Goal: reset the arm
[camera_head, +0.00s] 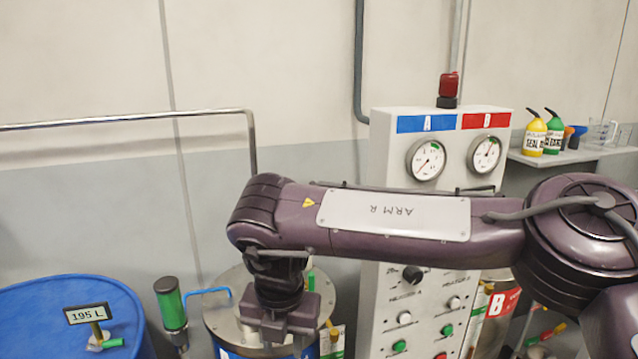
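My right arm (400,212), with an upside-down "ARM R" plate, reaches in from the right edge across the middle of the picture. It bends down at its left end. My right gripper (282,326) hangs there in front of a metal-lidded drum (226,312), covering part of its lid. Its fingertips do not show clearly, so I cannot tell whether it is open or shut or holds anything. My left arm and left gripper are not in the picture.
A grey control panel (378,290) with two gauges and several knobs stands behind my arm. A blue drum (40,290) with a "195 L" display (86,313) is at lower left. A shelf (560,157) holds bottles at right.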

